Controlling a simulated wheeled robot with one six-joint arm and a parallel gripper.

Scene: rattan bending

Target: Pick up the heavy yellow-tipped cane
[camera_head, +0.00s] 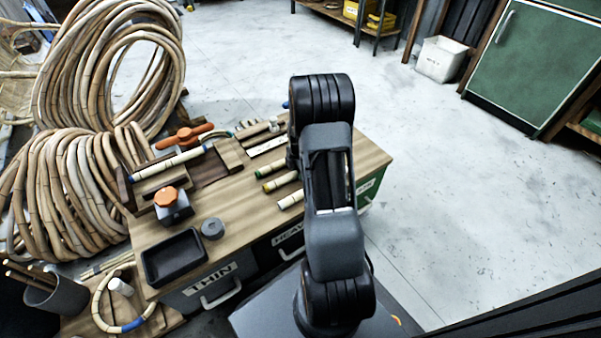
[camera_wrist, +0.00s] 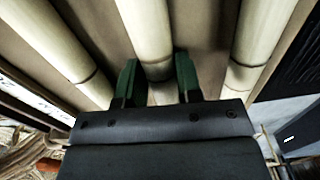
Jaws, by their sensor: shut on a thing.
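Three thick pale canes lie side by side on the wooden bench in the head view. The nearest has a whitish tip (camera_head: 285,203), the middle one is the yellow-tipped cane (camera_head: 270,187), and the far one is the green-tipped cane (camera_head: 265,171). In the wrist view my gripper (camera_wrist: 157,72) has its two green fingers on either side of the middle cane (camera_wrist: 148,30), shut on it near a dark node. Its tip colour is outside the wrist view, but its middle place matches the yellow-tipped cane. The arm hides the gripper in the head view.
Other canes lie close on both sides, one at left (camera_wrist: 50,40) and one at right (camera_wrist: 258,40) in the wrist view. A black tray (camera_head: 174,257), an orange-knobbed clamp (camera_head: 170,205) and large rattan coils (camera_head: 75,180) stand left.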

